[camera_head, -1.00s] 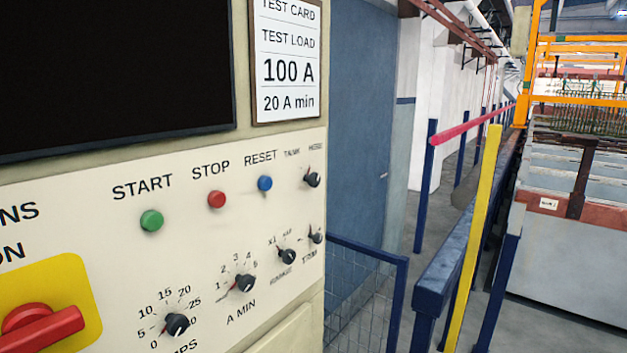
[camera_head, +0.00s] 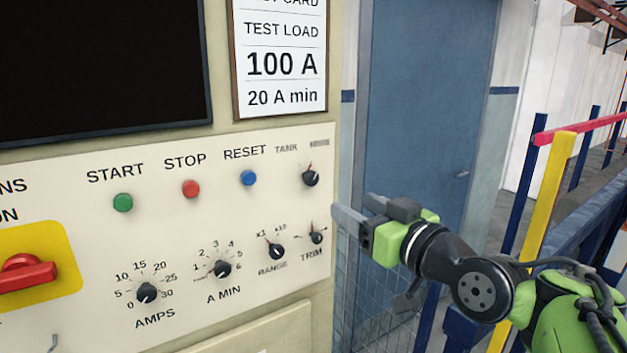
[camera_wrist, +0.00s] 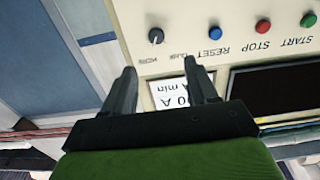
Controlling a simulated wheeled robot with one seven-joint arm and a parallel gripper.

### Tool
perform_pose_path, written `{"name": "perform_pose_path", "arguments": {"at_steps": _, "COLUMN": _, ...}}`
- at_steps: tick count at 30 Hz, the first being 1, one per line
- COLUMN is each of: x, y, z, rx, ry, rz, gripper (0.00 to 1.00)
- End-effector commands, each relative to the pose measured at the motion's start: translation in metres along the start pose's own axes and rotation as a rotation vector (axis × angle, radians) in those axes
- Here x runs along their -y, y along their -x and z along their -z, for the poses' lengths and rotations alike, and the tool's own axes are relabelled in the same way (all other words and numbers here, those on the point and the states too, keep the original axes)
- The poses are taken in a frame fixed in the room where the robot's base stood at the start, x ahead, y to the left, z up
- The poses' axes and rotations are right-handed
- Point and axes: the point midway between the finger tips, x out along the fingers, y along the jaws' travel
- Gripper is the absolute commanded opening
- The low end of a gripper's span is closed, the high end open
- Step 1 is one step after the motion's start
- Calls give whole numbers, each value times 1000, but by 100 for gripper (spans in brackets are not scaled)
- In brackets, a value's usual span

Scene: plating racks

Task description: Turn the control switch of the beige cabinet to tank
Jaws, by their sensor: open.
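The beige cabinet (camera_head: 205,225) fills the left of the head view. Its control switch (camera_head: 310,177) is a small black knob at the panel's upper right, beneath the word TANK and a second, blurred label. A red mark shows at the knob's top, pointing roughly upward between the labels. My gripper (camera_head: 356,209) is open and empty, to the right of and below the switch, apart from it. In the upside-down wrist view, the switch (camera_wrist: 156,36) appears beyond and between the two fingertips (camera_wrist: 160,65).
Green (camera_head: 123,203), red (camera_head: 190,189) and blue (camera_head: 248,178) buttons sit left of the switch. The range knob (camera_head: 275,250) and trim knob (camera_head: 316,237) are below it. A yellow post (camera_head: 550,200) and blue railings stand right. A blue door (camera_head: 425,130) is behind my gripper.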

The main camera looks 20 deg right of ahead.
Motion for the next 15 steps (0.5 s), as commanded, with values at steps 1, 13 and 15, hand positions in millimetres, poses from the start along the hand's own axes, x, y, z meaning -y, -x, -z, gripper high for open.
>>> {"name": "perform_pose_path", "arguments": {"at_steps": 1, "x": 0, "y": -13, "z": 3, "rx": 4, "ry": -4, "rz": 5, "gripper": 58}}
{"name": "perform_pose_path", "arguments": {"at_steps": 13, "x": 1, "y": -110, "z": 2, "rx": 5, "ry": -4, "rz": 2, "gripper": 58}}
{"name": "perform_pose_path", "arguments": {"at_steps": 15, "x": 1, "y": -120, "z": 2, "rx": 4, "ry": -4, "rz": 2, "gripper": 58}}
